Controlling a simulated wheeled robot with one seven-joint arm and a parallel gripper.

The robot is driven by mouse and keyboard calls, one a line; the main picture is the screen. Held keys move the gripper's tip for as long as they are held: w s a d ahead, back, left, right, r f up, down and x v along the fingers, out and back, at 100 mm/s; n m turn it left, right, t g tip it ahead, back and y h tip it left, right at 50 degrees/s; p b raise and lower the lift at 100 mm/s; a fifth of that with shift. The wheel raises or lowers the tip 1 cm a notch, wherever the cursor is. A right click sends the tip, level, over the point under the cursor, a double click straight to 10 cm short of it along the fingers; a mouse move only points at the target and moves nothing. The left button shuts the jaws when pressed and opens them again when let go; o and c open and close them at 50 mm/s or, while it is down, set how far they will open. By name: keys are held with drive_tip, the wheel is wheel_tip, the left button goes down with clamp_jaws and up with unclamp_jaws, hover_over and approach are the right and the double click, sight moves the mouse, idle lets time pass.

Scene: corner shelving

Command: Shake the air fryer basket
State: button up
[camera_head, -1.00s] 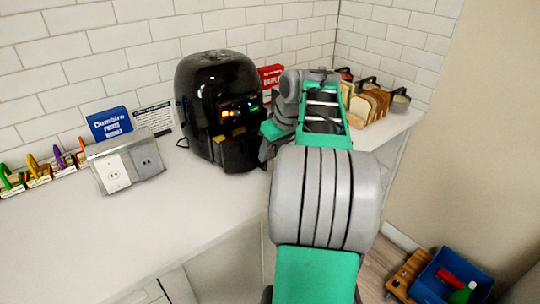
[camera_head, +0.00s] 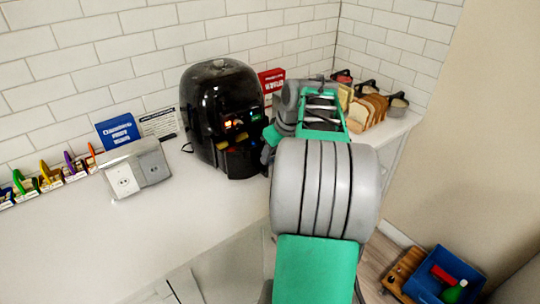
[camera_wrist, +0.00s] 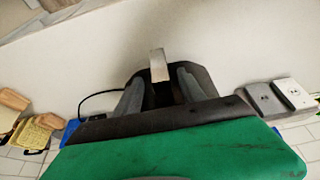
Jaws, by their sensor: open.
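The black air fryer (camera_head: 212,95) stands on the white counter against the tiled wall, with small lit lights on its front. Its basket front (camera_head: 243,160) is low on that face, and I see no clear gap around it. In the wrist view, a pale basket handle (camera_wrist: 158,65) sticks out from the dark fryer front. My gripper (camera_wrist: 160,85) is open, its two grey fingers on either side of the handle. I cannot tell whether they touch it. In the head view my arm hides the fingertips.
A grey outlet box (camera_head: 136,170) stands left of the fryer, with small signs (camera_head: 118,131) behind. Bread slices (camera_head: 368,110) and pots (camera_head: 397,104) stand at the right end. A blue bin (camera_head: 445,275) is on the floor. The counter's front left is clear.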

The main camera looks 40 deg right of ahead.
sight(269, 164)
drive_tip(key=x, duration=0.6)
drive_tip(key=shift+w+f+p, duration=0.15)
drive_tip(key=shift+f+p, duration=0.15)
drive_tip(key=shift+f, duration=0.05)
drive_tip(key=shift+c, duration=0.2)
clamp_jaws()
idle(0.7)
